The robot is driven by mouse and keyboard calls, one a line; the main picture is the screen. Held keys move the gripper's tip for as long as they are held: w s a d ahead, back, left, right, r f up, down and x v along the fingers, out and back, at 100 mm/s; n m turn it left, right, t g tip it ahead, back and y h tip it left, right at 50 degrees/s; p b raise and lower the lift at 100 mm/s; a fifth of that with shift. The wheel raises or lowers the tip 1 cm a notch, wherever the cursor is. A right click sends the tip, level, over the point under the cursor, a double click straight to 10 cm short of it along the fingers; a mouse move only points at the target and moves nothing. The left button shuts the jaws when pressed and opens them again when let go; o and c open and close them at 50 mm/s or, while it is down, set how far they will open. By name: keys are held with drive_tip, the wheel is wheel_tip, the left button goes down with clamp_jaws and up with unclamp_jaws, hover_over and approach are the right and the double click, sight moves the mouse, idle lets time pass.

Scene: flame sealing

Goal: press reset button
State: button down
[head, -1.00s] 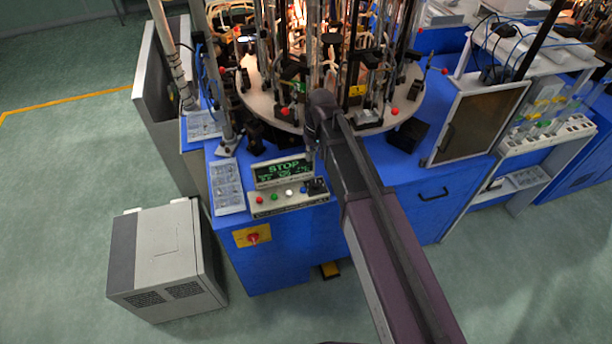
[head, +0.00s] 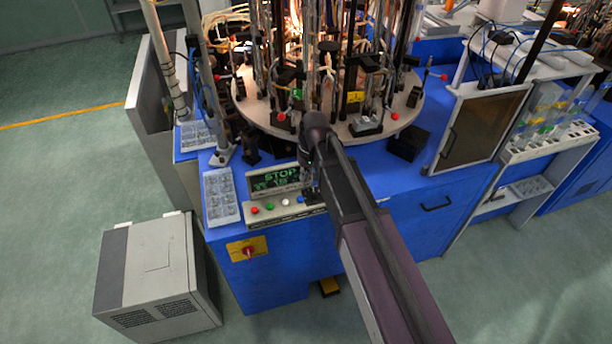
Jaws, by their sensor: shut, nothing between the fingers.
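The control panel (head: 283,214) sits on the front left of the blue machine, below a small display (head: 274,180) with green text reading STOP. A row on the panel holds a red button (head: 255,210), a green button (head: 270,206), a white button (head: 285,202) and a blue button (head: 300,199). I cannot read labels that tell which one is the reset button.
A round table (head: 262,112) crowded with rods and fixtures stands behind my gripper. A yellow plate with a red knob (head: 248,251) is on the machine's front. A grey cabinet (head: 150,260) stands on the floor at left. Open floor lies in front.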

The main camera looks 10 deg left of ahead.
sight(302, 200)
drive_tip(key=shift+s+a+f+b, duration=0.1)
drive_tip(key=shift+a+f+b, duration=0.05)
drive_tip(key=shift+f+b, duration=1.1)
drive_tip(key=shift+s+a+f+b, duration=0.1)
drive_tip(key=shift+a+f+b, duration=0.1)
drive_tip(key=shift+f+b, duration=1.05)
drive_tip(key=shift+s+a+f+b, duration=0.1)
drive_tip(key=shift+a+f+b, duration=0.05)
drive_tip(key=shift+f+b, duration=1.1)
drive_tip(key=shift+f, duration=0.15)
drive_tip(key=shift+f+b, duration=0.3)
drive_tip(key=shift+f, duration=0.2)
drive_tip(key=shift+f+b, duration=0.25)
drive_tip(key=shift+b, duration=0.05)
drive_tip(key=shift+s+d+f+b, duration=0.1)
drive_tip(key=shift+s+f+b, duration=0.1)
drive_tip(key=shift+b, duration=0.1)
drive_tip(key=shift+s, duration=0.1)
drive_tip(key=shift+r, duration=0.2)
drive_tip(key=r+p, duration=0.3)
drive_tip(key=p, duration=0.1)
drive_tip(key=w+r+p, duration=0.1)
drive_tip(key=r+p, duration=0.1)
drive_tip(key=shift+d+r, duration=0.25)
drive_tip(key=shift+r, duration=0.1)
wheel_tip(302, 200, up, 8)
drive_tip(key=d+p, duration=0.1)
drive_tip(key=p, duration=0.7)
drive_tip(key=shift+w, duration=0.3)
